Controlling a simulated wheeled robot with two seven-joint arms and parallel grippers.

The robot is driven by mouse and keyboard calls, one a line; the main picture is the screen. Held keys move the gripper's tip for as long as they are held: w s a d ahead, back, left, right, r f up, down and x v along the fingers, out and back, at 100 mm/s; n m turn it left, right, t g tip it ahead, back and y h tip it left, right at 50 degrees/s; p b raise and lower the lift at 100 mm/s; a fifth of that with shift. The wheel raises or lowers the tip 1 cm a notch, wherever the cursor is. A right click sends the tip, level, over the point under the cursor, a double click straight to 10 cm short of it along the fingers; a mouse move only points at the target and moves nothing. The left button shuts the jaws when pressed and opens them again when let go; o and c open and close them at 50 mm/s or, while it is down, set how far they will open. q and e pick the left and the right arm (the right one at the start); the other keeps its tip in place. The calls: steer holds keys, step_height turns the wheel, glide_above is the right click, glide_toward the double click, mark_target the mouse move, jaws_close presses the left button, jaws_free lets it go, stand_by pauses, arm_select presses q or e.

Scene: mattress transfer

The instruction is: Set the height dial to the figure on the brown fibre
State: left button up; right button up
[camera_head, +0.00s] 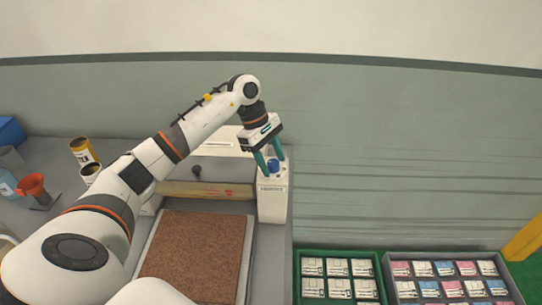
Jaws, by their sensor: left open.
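The brown fibre slab (195,262) lies flat in a pale-edged tray or bed at the bottom centre; no figure on it can be read from here. A white box-shaped unit (272,205) stands at the slab's back right corner, with a blue dial (273,166) on top. My left gripper (270,159) points down over this unit, its green fingers apart, one on each side of the blue dial. I cannot tell whether they touch it. The dial's setting is too small to read. My right gripper is not in view.
A beige bar (210,190) runs behind the slab, with a black knob (196,171) above it. Green (338,256) and grey (446,263) crates with packets are at lower right.

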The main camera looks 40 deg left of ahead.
arm_select(q)
steer(key=shift+c, duration=0.4)
steer(key=c, duration=0.9)
